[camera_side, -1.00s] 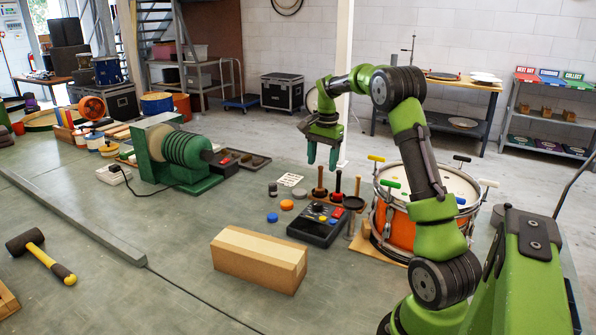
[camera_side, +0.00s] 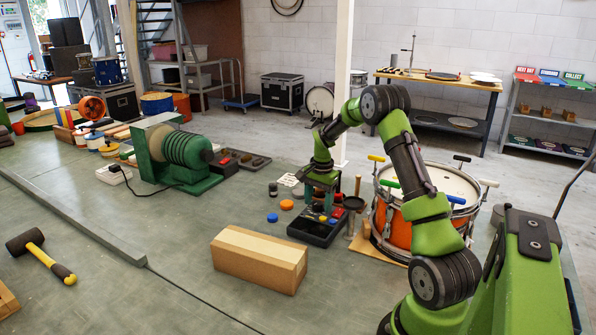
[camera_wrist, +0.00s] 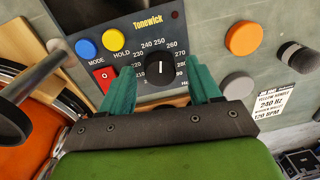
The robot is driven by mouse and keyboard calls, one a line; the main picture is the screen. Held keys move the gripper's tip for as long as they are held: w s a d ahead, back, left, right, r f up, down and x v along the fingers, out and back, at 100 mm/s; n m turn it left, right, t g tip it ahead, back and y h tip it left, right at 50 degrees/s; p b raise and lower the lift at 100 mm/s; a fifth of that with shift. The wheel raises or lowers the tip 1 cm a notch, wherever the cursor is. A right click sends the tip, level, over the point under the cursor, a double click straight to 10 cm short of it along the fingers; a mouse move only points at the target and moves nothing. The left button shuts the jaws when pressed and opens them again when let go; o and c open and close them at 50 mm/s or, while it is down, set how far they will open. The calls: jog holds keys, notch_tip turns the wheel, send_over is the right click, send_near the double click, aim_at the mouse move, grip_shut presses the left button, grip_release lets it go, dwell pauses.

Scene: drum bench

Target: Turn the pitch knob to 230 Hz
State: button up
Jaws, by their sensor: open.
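The black pitch knob (camera_wrist: 160,68) sits on the dark Tonewick box, inside a printed ring of numbers. Its white mark points up in the wrist view, roughly toward 250. My gripper (camera_wrist: 164,76) is open, with one teal finger on each side of the knob; I cannot tell whether they touch it. In the side view my gripper (camera_side: 320,208) is low over the Tonewick box (camera_side: 318,233) and hides the knob. A blue button (camera_wrist: 86,48), a yellow button (camera_wrist: 113,40) and a red switch (camera_wrist: 104,76) are left of the knob in the wrist view.
An orange drum (camera_side: 401,230) with colored handles stands right of the box. A cardboard carton (camera_side: 259,260) lies in front. Orange (camera_side: 286,204) and blue (camera_side: 272,218) discs lie to the left. A white card (camera_wrist: 268,118) reads 240 Hz and 120 BPM.

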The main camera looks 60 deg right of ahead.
jog(key=c, duration=1)
jog(key=shift+c, duration=0.2)
jog(key=shift+n, duration=0.4)
jog(key=n, duration=0.5)
jog(key=shift+w+r+n, duration=0.1)
jog(key=shift+n, duration=0.2)
jog(key=n, duration=0.5)
jog(key=o, duration=1)
